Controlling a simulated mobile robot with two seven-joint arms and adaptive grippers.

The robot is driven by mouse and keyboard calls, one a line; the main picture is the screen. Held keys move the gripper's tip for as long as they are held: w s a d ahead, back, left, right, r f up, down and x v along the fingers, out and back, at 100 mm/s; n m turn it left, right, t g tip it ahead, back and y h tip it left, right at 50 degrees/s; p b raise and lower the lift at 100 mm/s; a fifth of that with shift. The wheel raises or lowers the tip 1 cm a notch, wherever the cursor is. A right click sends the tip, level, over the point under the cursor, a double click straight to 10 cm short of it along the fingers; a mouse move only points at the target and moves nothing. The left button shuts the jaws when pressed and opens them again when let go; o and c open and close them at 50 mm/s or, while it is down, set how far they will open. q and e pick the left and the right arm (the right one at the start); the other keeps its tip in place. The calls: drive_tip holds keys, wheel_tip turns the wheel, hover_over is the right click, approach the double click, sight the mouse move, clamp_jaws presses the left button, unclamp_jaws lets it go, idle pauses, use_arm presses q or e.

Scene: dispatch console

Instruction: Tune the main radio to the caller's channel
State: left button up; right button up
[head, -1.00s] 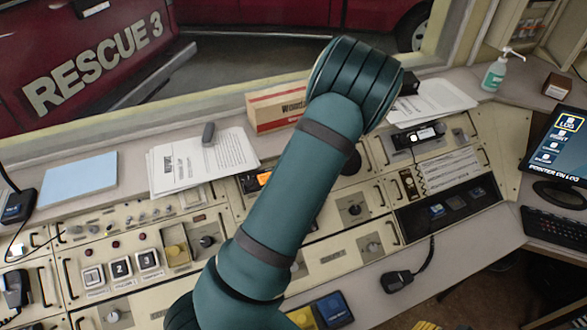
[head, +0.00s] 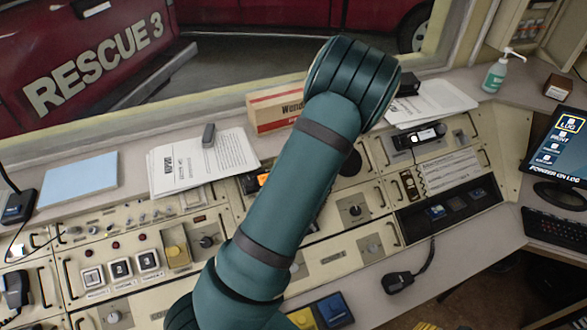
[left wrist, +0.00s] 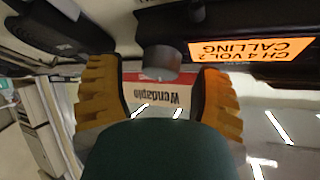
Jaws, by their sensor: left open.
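A black radio with a lit orange display (head: 262,179) is set in the console, partly hidden by my arm in the head view. In the left wrist view its display (left wrist: 251,49) appears upside down and reads "CH 4 VOL 2 CALLING". A dark round knob (left wrist: 161,62) sticks out beside the display. My left gripper (left wrist: 157,75) has its yellow fingers spread, one on each side of the knob, with visible gaps. In the head view my left gripper is hidden behind my arm. My right gripper is not in view.
A second radio (head: 425,136) with a small pale display sits further right on the console. A cardboard box (head: 275,112) and papers (head: 195,165) lie on the ledge behind. A handheld microphone (head: 397,282) rests at the front edge. Switches and handles cover the panels.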

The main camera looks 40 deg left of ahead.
use_arm(q)
wheel_tip(320, 180, up, 8)
drive_tip(key=shift+r, duration=0.95)
